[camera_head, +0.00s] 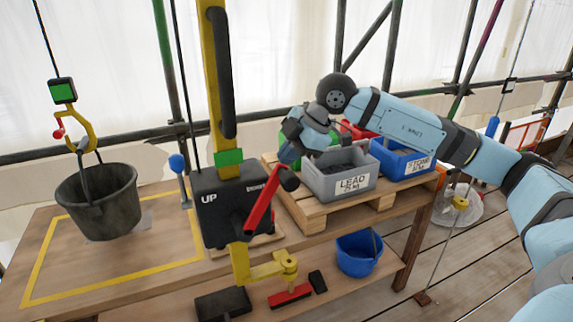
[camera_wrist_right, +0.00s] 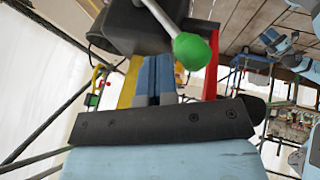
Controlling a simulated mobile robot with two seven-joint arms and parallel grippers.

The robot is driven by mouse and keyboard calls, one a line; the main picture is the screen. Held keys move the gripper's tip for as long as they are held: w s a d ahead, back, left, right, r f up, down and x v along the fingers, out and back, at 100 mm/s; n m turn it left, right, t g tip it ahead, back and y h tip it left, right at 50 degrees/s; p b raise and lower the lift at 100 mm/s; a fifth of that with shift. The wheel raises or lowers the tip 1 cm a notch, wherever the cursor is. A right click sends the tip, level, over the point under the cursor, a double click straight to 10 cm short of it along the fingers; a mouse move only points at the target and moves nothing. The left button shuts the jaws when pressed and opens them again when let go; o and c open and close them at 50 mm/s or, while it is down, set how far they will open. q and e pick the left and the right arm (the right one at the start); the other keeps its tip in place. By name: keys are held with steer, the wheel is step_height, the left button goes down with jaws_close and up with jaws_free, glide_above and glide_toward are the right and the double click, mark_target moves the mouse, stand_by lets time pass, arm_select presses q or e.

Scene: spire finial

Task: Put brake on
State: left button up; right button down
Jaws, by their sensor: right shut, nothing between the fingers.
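The black winch box (camera_head: 225,205), marked "UP" with a second, partly readable label, stands on the wooden bench by the yellow post (camera_head: 222,80). Its red crank (camera_head: 262,203) slants up to a black grip. A lever with a blue ball (camera_head: 177,163) rises at the box's left. In the wrist view, a grey rod with a green ball (camera_wrist_right: 191,50) stands just beyond my right gripper's fingers. I cannot tell which lever is the brake. My right gripper (camera_head: 286,156) is shut and empty, above and right of the box, near the crank grip. My left gripper is not in view.
A black bucket (camera_head: 98,205) hangs from a yellow hook (camera_head: 80,130) at left, over a yellow-outlined area. Grey "LEAD" bin (camera_head: 340,180) and blue "STONE" bin (camera_head: 402,160) stand on a pallet (camera_head: 310,214) below my right arm. A blue bucket (camera_head: 358,255) sits on the lower shelf.

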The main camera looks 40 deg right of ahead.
arm_select(q)
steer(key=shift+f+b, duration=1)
steer(key=shift+b, duration=0.15)
arm_select(e)
steer(key=shift+s+a+f+t, duration=0.15)
steer(key=shift+s+f+t, duration=0.25)
steer(key=shift+s+t, duration=0.25)
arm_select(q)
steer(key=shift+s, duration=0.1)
